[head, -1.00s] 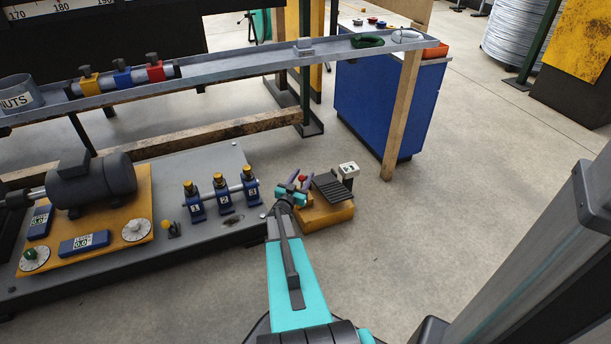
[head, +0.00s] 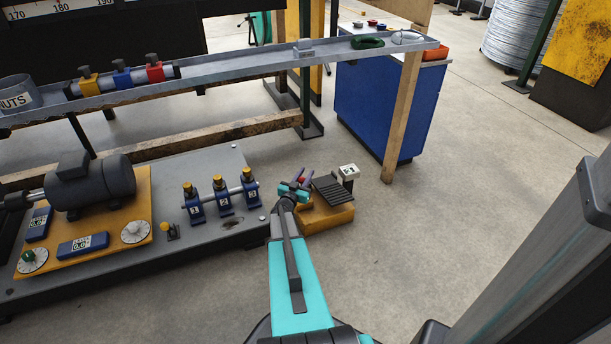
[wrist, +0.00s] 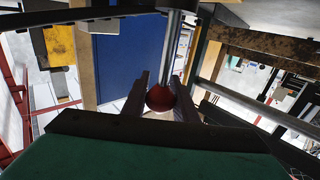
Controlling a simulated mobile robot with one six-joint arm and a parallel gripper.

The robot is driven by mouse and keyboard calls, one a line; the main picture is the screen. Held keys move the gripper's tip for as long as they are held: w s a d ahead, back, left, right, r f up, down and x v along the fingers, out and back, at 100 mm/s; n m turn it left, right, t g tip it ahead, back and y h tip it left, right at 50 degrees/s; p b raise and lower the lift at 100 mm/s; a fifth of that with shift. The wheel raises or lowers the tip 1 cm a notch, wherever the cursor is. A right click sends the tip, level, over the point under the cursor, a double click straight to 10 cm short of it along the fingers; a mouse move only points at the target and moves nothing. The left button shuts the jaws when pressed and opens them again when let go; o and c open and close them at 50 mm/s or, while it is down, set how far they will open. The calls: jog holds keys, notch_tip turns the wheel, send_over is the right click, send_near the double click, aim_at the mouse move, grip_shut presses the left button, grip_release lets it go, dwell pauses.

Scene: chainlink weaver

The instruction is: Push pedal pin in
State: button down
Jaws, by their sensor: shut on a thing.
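The foot pedal (head: 328,217) has a yellow base, a black ribbed tread (head: 331,190) and a small white-topped box (head: 348,171) at its right. My gripper (head: 301,182) is over the left end of the pedal, with its dark fingers angled up and away. In the wrist view, my gripper (wrist: 160,88) has its two fingers either side of a red ball knob (wrist: 160,98) on a bright metal rod, the pin (wrist: 173,50). The fingers are shut on this knob. The far end of the pin and its hole are hidden.
A grey base plate (head: 230,232) with several blue blocks and a motor (head: 93,182) lies left of the pedal. A grey rail (head: 230,64) on a wooden post (head: 403,115) runs above and behind. A blue cabinet (head: 378,105) stands behind. Floor at right is open.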

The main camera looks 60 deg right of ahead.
jog(key=shift+f, duration=2.5)
jog(key=c, duration=1.5)
grip_release()
jog(key=shift+f, duration=0.15)
jog(key=shift+o, duration=0.2)
jog(key=shift+a+r, duration=0.15)
jog(key=shift+r, duration=0.05)
jog(key=shift+s+a, duration=0.1)
jog(key=shift+a, duration=0.5)
jog(key=s+a+p, duration=0.2)
jog(key=a+p, duration=0.1)
jog(key=a, duration=0.9)
jog(key=shift+p, duration=0.35)
